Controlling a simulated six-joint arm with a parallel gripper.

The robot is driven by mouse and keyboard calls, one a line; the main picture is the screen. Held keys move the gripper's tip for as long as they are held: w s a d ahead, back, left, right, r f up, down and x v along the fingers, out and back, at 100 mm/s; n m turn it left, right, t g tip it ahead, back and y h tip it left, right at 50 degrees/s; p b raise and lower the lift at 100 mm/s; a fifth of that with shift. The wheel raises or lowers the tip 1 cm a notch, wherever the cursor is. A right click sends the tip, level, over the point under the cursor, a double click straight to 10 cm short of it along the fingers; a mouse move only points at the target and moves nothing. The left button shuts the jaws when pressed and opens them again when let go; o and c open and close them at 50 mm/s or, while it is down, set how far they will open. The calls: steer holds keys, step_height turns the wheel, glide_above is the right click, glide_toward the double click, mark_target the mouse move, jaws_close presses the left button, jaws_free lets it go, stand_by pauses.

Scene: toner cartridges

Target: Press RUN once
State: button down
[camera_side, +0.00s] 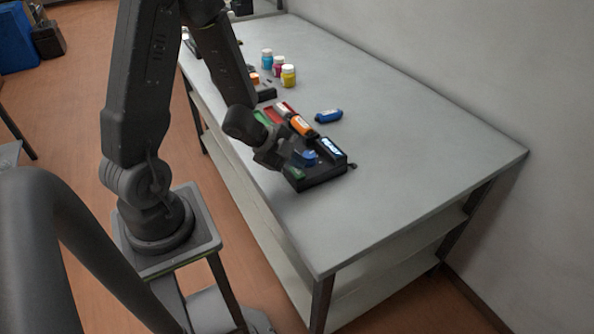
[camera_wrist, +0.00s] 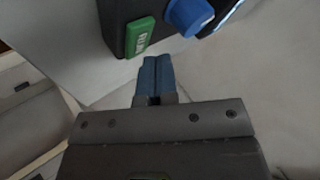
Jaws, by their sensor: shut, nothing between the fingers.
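The green RUN button (camera_wrist: 140,37) sits on the face of a black control box, beside a blue knob (camera_wrist: 188,17). In the side view the black box (camera_side: 322,174) stands on the table near its front edge, with the green button (camera_side: 295,173) at its near left and the blue knob (camera_side: 309,157) behind it. My gripper (camera_wrist: 154,62) is shut and empty, its blue fingertips just below the green button in the wrist view. I cannot tell whether they touch it. In the side view the fingers are hard to make out against the box.
Blue, magenta and yellow bottles (camera_side: 288,76) stand farther back. The right part of the grey table (camera_side: 430,150) is clear.

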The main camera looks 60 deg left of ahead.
mark_target(296, 173)
steer(key=shift+f, duration=0.65)
stand_by(0.6)
steer(key=shift+r, duration=0.9)
steer(key=shift+r, duration=2.5)
